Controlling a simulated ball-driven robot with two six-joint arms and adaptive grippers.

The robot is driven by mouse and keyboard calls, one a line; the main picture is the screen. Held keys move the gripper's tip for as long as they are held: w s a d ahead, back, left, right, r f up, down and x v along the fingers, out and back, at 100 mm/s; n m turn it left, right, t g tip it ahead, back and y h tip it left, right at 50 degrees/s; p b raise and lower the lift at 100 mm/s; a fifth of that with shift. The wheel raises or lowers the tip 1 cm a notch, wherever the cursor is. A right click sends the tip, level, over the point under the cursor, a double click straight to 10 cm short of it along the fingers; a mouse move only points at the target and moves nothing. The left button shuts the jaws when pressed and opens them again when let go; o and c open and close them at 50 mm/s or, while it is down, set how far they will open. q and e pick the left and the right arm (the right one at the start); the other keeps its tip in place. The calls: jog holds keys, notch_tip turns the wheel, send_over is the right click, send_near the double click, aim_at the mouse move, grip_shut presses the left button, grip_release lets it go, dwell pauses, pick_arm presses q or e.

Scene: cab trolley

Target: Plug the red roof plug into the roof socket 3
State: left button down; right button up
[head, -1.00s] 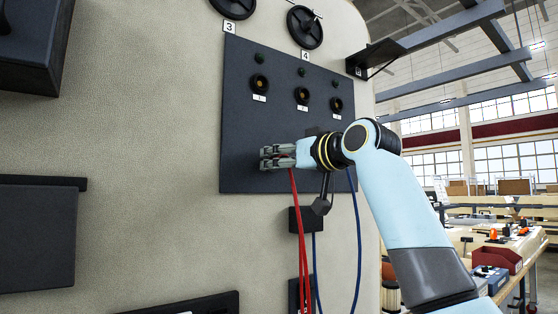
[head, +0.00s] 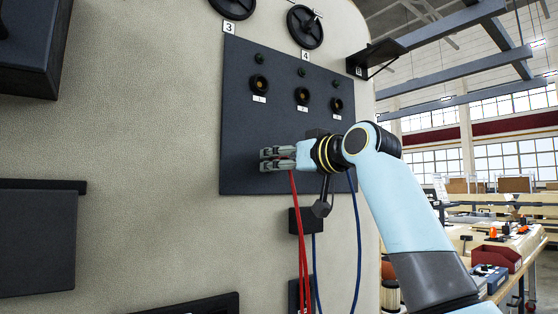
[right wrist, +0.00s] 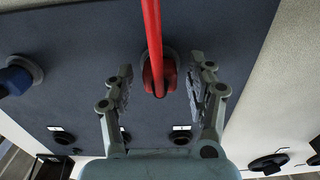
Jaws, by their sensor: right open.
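The red roof plug (right wrist: 155,78) sits against the dark panel in a round seat in the right wrist view, with its red cable (right wrist: 152,30) running up out of the picture. My right gripper (right wrist: 160,88) is open, with one finger on each side of the plug. It also shows low on the panel in the head view (head: 268,159), where it hides the plug. Roof socket 3 (head: 336,104) is the rightmost of three round sockets on the panel and looks empty. Socket 1 (head: 259,84) and socket 2 (head: 302,95) are to its left. My left gripper is not in view.
A blue plug (right wrist: 18,78) sits on the same panel, left in the right wrist view. Its blue cable (head: 355,230) hangs right of the red one in the head view. Two black handwheels (head: 305,27) are above the panel. A dark bracket (head: 375,57) juts out at upper right.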

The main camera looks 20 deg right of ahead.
grip_shut()
dwell(0.3)
jog(key=shift+s, duration=0.1)
jog(key=shift+p+v, duration=0.6)
jog(key=shift+v, duration=2.35)
jog(key=shift+m, duration=0.3)
